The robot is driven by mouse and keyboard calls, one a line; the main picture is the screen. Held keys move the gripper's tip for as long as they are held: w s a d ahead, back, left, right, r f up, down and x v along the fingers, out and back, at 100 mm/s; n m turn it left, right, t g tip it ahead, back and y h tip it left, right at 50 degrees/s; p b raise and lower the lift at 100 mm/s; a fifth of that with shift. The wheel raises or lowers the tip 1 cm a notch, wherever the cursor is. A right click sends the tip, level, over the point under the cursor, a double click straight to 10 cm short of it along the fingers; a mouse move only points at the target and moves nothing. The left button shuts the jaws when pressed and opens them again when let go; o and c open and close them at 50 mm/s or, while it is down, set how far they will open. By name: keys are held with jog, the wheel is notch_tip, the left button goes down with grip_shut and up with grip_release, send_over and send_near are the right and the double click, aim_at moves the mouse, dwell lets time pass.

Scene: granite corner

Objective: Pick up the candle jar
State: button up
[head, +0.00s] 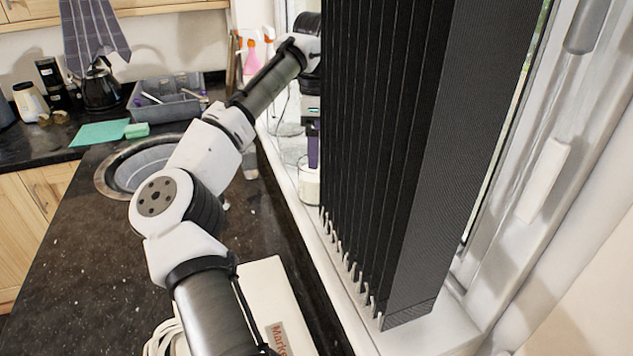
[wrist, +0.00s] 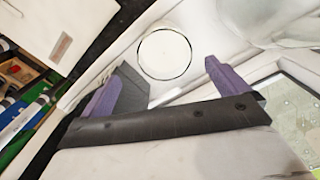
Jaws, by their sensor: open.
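The candle jar (head: 308,184) is a small whitish jar on the white window sill, partly hidden by the dark blind in the head view. In the wrist view I see the jar (wrist: 164,54) from above as a pale disc with a dark rim, just beyond the fingertips and between their lines. My gripper (head: 313,158) is above the jar in the head view, pointing down, with one purple finger showing and the rest behind the blind. In the wrist view my gripper (wrist: 166,74) is open and empty, its purple fingers wide apart. I cannot tell the exact height gap.
A tall dark vertical blind (head: 385,150) hangs close on the right of my gripper. The sill (head: 312,240) runs along the window. A sink (head: 125,178) and a dish rack (head: 170,105) are on the left. A white box (head: 262,285) lies on the dark counter near my arm.

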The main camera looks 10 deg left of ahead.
aim_at(316, 178)
notch_tip(316, 178, down, 4)
jog(key=b, duration=0.3)
jog(key=shift+w+d, duration=0.1)
jog(key=f+b, duration=0.4)
jog(key=b, duration=0.1)
jog(key=f+b, duration=0.2)
jog(key=b, duration=0.1)
jog(key=shift+w+a+f, duration=0.1)
jog(key=shift+w+a, duration=0.15)
jog(key=c, duration=1.3)
